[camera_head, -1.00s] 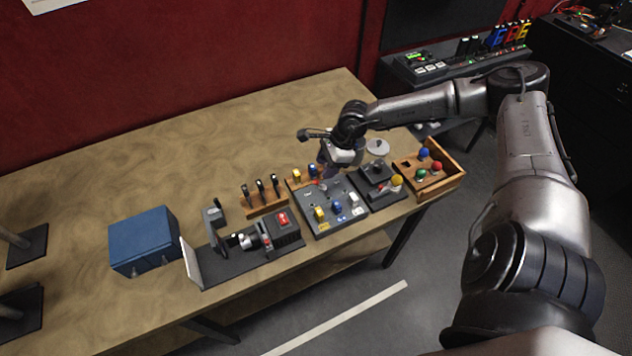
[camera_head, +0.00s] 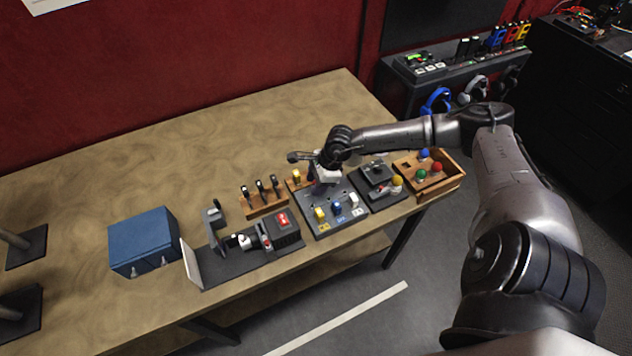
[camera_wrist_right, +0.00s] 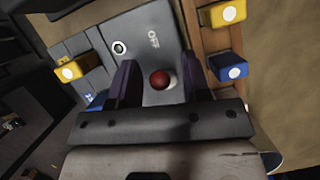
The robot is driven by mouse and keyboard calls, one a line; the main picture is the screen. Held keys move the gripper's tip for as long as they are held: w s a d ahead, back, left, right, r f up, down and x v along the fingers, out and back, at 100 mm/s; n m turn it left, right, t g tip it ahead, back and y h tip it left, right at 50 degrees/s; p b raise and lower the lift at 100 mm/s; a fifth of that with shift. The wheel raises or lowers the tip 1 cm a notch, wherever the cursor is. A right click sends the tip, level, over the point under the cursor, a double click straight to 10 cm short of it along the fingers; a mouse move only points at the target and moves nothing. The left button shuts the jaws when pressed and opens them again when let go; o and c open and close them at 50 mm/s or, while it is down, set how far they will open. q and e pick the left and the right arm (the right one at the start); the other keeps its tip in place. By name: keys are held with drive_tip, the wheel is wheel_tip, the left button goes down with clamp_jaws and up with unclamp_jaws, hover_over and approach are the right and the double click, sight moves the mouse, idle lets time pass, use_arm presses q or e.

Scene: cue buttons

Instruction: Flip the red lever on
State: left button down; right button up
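The red lever shows in the right wrist view as a red ball knob (camera_wrist_right: 159,79) on a grey panel (camera_wrist_right: 155,20) marked OFF. My right gripper (camera_wrist_right: 160,85) is open, with one dark finger on each side of the knob and a visible gap. I cannot tell whether either finger touches it. In the head view my right gripper (camera_head: 322,182) is over the back part of the grey panel (camera_head: 345,222) and hides the lever there. My left gripper is not in view.
Yellow, blue and white switches (camera_head: 337,208) stand on the panel's front. A wooden rack with yellow and blue blocks (camera_wrist_right: 232,66) is close beside the gripper. A black joystick box (camera_head: 376,173) and wooden button tray (camera_head: 450,185) are to the right. The table's back is clear.

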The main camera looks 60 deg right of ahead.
clamp_jaws()
